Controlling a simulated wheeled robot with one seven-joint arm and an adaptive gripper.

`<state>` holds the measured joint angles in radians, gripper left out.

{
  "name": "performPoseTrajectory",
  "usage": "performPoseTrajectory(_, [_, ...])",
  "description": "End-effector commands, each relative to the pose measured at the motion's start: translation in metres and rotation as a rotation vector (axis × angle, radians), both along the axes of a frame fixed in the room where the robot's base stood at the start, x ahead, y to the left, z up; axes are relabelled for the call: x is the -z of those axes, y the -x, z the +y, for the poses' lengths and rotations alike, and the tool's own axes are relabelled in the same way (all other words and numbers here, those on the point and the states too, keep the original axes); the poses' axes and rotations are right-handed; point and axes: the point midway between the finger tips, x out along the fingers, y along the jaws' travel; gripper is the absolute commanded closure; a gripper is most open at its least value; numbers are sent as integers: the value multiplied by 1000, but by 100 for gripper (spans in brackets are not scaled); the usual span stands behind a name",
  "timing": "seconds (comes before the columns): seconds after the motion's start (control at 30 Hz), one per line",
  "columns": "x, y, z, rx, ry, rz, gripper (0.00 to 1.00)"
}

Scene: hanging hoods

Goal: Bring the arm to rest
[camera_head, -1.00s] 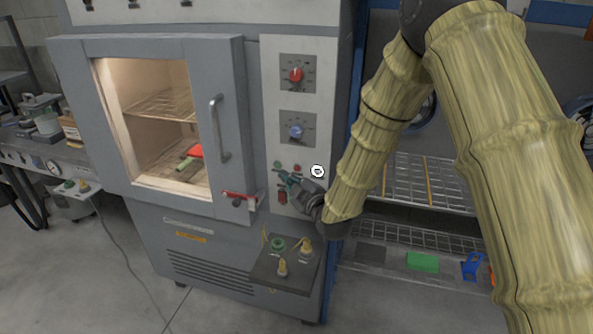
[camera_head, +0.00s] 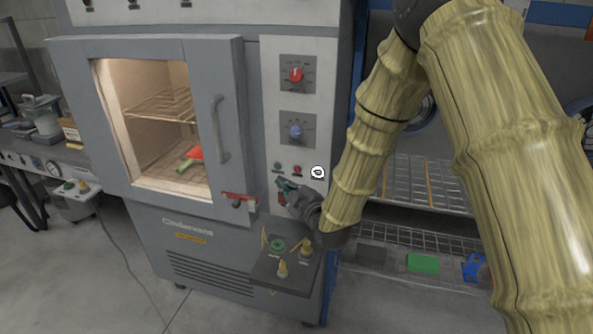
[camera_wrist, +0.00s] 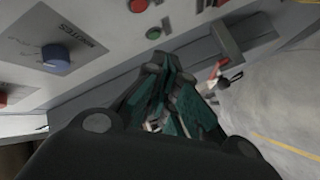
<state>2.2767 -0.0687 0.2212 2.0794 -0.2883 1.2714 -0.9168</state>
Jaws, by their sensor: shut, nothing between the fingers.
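My gripper (camera_head: 287,185) is shut and empty. In the head view it is in front of the lower part of the oven's control panel (camera_head: 283,215), just below the small green and red buttons. It hides part of a red switch there. In the wrist view the green-padded fingers of my gripper (camera_wrist: 170,75) are together. They point towards the panel, close below a green button (camera_wrist: 153,34) and a red button (camera_wrist: 138,5). I cannot tell whether the fingertips touch the panel. My arm, in a bamboo-like cover, comes down from the upper right.
The oven door (camera_head: 229,130) is shut, with a red latch (camera_head: 240,197) and a lit interior. A red and green object (camera_head: 190,160) lies inside. A small shelf with valves (camera_head: 285,272) juts out below my gripper. A wire rack (camera_head: 425,185) stands to the right.

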Motion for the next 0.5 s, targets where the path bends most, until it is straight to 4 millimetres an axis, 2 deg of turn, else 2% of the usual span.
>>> performPoseTrajectory(0.07, [3,1,-1,2,-2,7,100])
performPoseTrajectory(0.17, [20,7,-7,14,-11,53,100])
performPoseTrajectory(0.27, [55,20,-22,45,-32,152,100])
performPoseTrajectory(0.37, [102,42,-41,91,-64,290,100])
performPoseTrajectory(0.5, [167,82,-70,174,-113,491,100])
